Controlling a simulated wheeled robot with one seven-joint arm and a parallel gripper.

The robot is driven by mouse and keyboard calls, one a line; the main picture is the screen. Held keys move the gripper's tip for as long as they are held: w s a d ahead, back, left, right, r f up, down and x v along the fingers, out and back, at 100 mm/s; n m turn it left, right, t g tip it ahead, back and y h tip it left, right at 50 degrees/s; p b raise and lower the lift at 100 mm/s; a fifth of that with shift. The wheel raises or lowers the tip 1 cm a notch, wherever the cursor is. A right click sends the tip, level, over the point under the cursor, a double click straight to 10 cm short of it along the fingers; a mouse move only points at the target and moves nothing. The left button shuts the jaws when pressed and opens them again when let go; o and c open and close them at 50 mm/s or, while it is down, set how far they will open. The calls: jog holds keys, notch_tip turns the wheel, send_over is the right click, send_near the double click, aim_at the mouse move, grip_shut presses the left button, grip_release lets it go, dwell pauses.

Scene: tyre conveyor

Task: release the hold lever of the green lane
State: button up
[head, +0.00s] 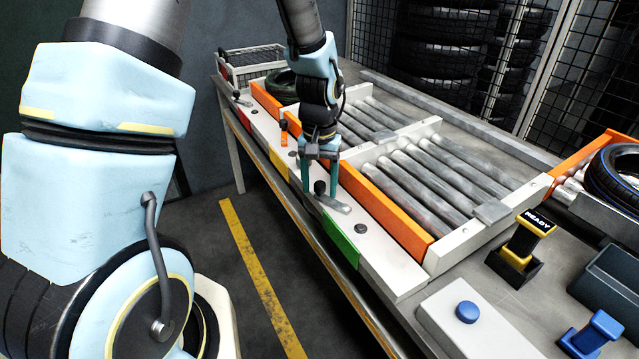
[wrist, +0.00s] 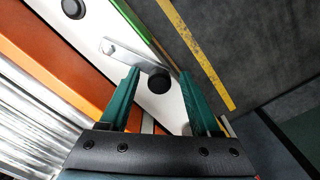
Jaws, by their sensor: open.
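The green lane's hold lever is a grey metal arm (head: 335,204) with a black knob (head: 320,187), on the white rail above the green label (head: 341,238). In the wrist view the lever arm (wrist: 122,52) runs to the upper left from the knob (wrist: 159,83), and part of the green strip (wrist: 130,14) shows. My gripper (head: 319,190) is open above the rail, its teal fingers on either side of the knob. In the wrist view the knob lies between the fingers (wrist: 160,73), with a visible gap to each; exact height and contact cannot be told.
A yellow label (head: 280,158) and red label (head: 243,118) mark the other lanes. An orange piece (head: 284,132) and another lever (head: 238,97) stand farther along the rail. Orange side boards (head: 385,208) border the rollers. A white box with a blue button (head: 466,312) stands at front right.

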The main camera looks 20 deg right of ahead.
notch_tip(320, 180, up, 11)
jog(key=b, duration=0.1)
jog(key=shift+b, duration=0.3)
jog(key=shift+f, duration=0.1)
dwell(0.3)
jog(key=s+a+f+n, duration=0.1)
jog(key=a+n, duration=0.1)
jog(key=a, duration=1)
jog(key=s+a+f+n+t, duration=0.1)
jog(key=s+a+n, duration=0.1)
jog(key=a, duration=1.1)
jog(key=shift+a+n+t, duration=0.25)
jog(key=shift+n+t, duration=0.05)
jog(key=shift+n, duration=0.4)
dwell(0.9)
